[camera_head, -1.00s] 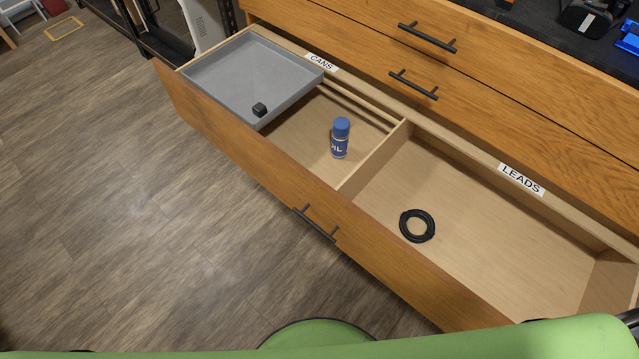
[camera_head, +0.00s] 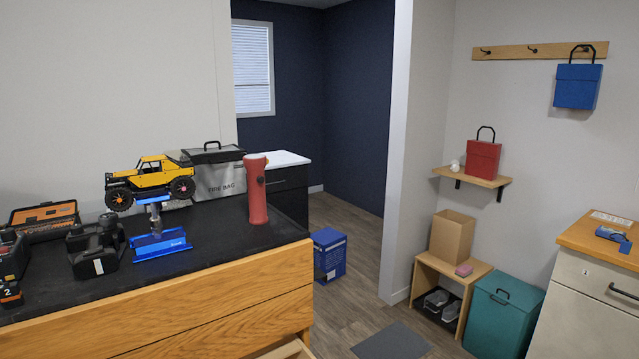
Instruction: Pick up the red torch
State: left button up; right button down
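The red torch (camera_head: 257,192) stands upright on the black bench top (camera_head: 225,231), close to its right end. Its wider head is at the top, and a small dark button shows on its side. Nothing is touching it that I can see. Neither of my grippers is in view.
Left of the torch, a yellow crawler (camera_head: 150,180) sits on a blue stand (camera_head: 158,243). A grey fire bag (camera_head: 213,174) stands behind. Black cases and tools crowd the bench's left. A blue box (camera_head: 328,254) is on the floor; a drawer edge (camera_head: 287,349) projects below the bench.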

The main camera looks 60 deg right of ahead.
aim_at(254, 165)
jog(key=z, duration=1.6)
